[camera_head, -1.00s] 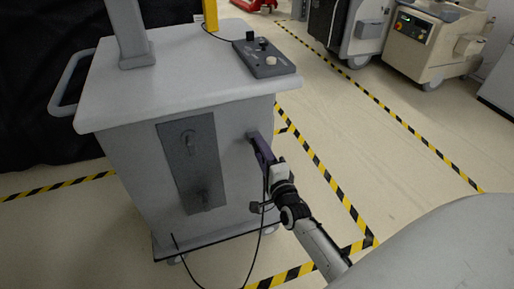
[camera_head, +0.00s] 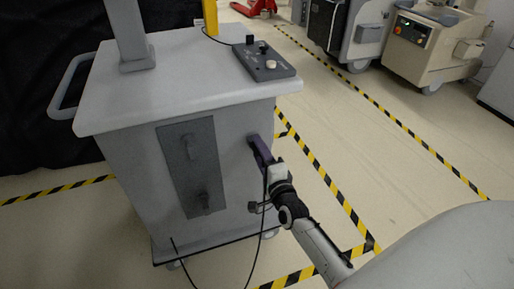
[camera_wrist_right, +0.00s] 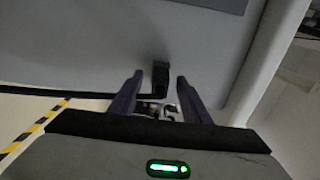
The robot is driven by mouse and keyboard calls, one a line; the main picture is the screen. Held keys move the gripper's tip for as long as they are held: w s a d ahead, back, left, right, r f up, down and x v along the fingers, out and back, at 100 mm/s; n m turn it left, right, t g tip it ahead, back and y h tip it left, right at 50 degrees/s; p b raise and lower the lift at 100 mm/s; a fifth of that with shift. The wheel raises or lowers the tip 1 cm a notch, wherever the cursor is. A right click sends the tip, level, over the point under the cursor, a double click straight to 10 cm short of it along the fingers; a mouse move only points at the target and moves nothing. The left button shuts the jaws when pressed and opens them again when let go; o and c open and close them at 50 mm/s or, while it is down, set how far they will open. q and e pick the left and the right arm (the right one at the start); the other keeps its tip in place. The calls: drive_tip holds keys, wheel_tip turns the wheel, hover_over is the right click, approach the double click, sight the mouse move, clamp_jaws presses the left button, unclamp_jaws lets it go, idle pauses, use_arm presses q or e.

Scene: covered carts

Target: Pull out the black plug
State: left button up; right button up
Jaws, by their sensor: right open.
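The black plug (camera_wrist_right: 160,78) sits on the grey side of the cart in the right wrist view, with a dark cord below it. My right gripper (camera_wrist_right: 160,88) is open. Its two purple fingers stand on either side of the plug, with a gap visible on each side. In the head view the right gripper (camera_head: 256,147) is at the right part of the cart's front face, and its fingers hide the plug there. A black cable (camera_head: 264,215) hangs down from near the gripper. My left gripper is not in view.
The grey cart (camera_head: 130,170) carries a control box (camera_head: 264,64) on top and a dark panel (camera_head: 184,168) on its front. A push handle (camera_head: 62,90) juts out at left. Other machines stand at the back right. The taped floor (camera_head: 380,160) right of the cart is clear.

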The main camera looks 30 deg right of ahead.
idle(0.5)
clamp_jaws()
drive_tip(key=shift+s, duration=0.15)
drive_tip(key=shift+p+v, duration=0.65)
drive_tip(key=shift+v, duration=0.25)
drive_tip(key=shift+p+v, duration=0.85)
drive_tip(key=shift+v, duration=1.1)
